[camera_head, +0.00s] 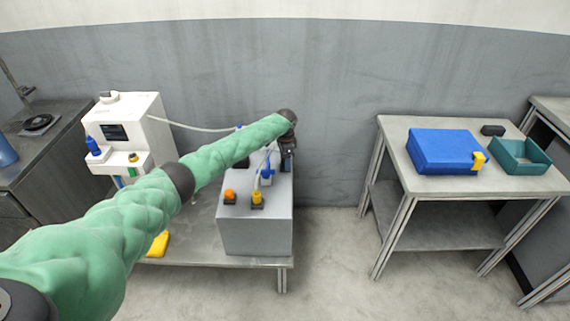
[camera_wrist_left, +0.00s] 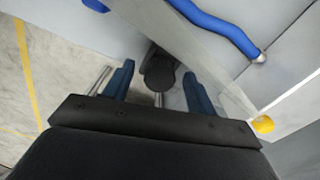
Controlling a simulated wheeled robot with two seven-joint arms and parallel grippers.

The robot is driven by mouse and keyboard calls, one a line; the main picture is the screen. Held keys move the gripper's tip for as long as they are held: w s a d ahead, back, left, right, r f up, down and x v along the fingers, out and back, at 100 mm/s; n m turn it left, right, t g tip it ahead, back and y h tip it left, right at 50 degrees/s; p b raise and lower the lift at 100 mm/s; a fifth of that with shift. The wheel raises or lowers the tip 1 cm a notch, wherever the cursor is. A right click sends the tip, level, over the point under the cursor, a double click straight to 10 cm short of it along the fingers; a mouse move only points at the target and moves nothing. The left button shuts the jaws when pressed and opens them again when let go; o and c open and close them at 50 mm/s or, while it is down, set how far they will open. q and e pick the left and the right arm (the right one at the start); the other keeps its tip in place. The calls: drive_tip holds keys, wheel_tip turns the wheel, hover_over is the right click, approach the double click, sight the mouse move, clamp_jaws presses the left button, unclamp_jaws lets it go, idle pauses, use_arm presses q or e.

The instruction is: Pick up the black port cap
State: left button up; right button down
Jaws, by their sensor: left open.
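In the left wrist view a black rounded piece (camera_wrist_left: 160,72), which looks like the black port cap, shows between the two blue fingers. My left gripper (camera_wrist_left: 158,80) is open around it, one finger on each side with a gap. I cannot tell how far it is from the fingertips in depth. In the head view my left gripper (camera_head: 287,158) points down at the back right of the grey box (camera_head: 255,235). The gripper and arm hide the black cap there. My right gripper is not in view.
The grey box carries an orange cap (camera_head: 229,195), a yellow cap (camera_head: 257,197) and a blue connector (camera_head: 266,176) with a cable. A white machine (camera_head: 128,130) stands to the left. A table (camera_head: 400,135) on the right holds a blue case (camera_head: 440,150) and a teal tray (camera_head: 522,168).

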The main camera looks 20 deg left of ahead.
use_arm(q)
drive_tip(key=c, duration=1.1)
drive_tip(key=shift+o, duration=0.2)
drive_tip(key=shift+r, duration=0.1)
